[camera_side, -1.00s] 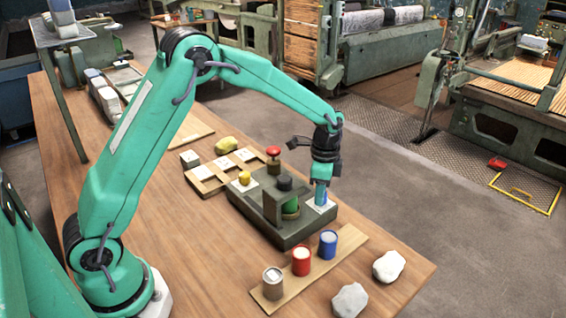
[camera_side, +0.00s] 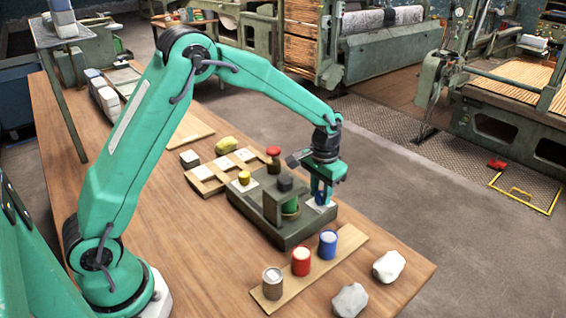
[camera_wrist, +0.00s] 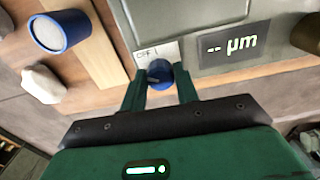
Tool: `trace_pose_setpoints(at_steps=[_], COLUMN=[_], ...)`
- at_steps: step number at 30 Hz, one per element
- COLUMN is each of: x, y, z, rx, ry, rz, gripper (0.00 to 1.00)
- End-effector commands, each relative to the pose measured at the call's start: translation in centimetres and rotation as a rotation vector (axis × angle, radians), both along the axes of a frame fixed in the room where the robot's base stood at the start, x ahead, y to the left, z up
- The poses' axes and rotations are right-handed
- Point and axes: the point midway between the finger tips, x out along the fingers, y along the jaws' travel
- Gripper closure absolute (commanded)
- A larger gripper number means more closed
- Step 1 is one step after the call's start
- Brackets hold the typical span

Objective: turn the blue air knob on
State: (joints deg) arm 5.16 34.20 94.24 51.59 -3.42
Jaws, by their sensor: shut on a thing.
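The blue air knob (camera_wrist: 159,73) sits on the green-grey fixture beside a small white label (camera_wrist: 154,54) with lettering that looks like "OFF". In the side view the knob (camera_side: 321,199) is at the fixture's right end, partly hidden by my gripper (camera_side: 321,203). In the wrist view my gripper (camera_wrist: 160,82) has one finger on each side of the knob and is shut on it. I cannot clearly read which way the knob's mark points.
A display (camera_wrist: 232,46) reads "-- µm". Red, blue and grey cans stand on a board (camera_side: 340,257) in front, near two pale lumps.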

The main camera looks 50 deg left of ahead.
Motion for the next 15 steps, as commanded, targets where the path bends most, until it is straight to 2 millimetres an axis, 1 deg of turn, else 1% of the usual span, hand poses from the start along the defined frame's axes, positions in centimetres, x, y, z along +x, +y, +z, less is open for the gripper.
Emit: trace_pose_setpoints(at_steps=[9,15], x=[0.21,0.23], y=[0.13,0.14], z=[0.16,0.18], rx=[-0.003,-0.005], ry=[-0.015,-0.019], rz=[0.291,0.424], gripper=[0.93,0.93])
